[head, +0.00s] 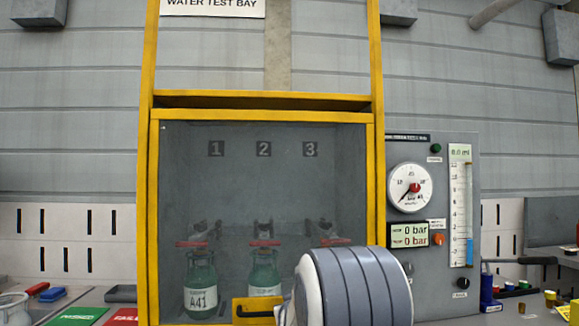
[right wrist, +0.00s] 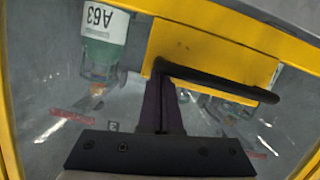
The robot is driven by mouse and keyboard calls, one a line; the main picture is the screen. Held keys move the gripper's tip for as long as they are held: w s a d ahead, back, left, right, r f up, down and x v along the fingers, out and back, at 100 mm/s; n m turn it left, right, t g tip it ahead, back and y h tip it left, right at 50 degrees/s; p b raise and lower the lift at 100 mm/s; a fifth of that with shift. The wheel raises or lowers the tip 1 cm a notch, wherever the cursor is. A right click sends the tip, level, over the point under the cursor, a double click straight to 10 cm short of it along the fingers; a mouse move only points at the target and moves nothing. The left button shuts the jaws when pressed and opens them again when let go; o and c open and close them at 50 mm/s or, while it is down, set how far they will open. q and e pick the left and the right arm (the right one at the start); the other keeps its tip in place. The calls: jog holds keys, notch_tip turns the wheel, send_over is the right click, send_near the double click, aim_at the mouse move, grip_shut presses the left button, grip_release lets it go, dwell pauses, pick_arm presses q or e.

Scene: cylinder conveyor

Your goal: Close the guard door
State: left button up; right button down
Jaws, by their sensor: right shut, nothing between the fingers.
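The guard door (head: 155,215) is a clear panel in a yellow frame, down in front of the test bay in the head view. Its lower edge is out of view. Its yellow handle plate (head: 252,312) shows low in the head view, partly covered by my right arm. In the right wrist view the yellow plate (right wrist: 215,45) carries a black handle bar (right wrist: 222,84). My right gripper (right wrist: 163,78) is shut and empty, its fingertips at the bar's left end; contact is unclear. In the head view the right gripper is hidden. My left gripper is not in view.
Green cylinders stand behind the panel, one labelled A41 (head: 201,285); another label, A63 (right wrist: 104,24), shows in the right wrist view. A gauge panel (head: 433,150) stands right of the bay. Green and red mats (head: 78,317) and small items lie on the side benches.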

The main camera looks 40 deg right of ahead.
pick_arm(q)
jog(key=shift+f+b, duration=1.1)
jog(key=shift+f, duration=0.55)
pick_arm(e)
jog(key=shift+f, duration=2.2)
pick_arm(q)
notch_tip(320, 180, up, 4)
jog(key=p, duration=0.4)
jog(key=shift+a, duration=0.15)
pick_arm(e)
jog(key=s+a+r, duration=0.6)
jog(key=s, duration=0.1)
jog(key=shift+s+r, duration=0.35)
jog(key=shift+r, duration=0.05)
jog(key=shift+a, duration=0.15)
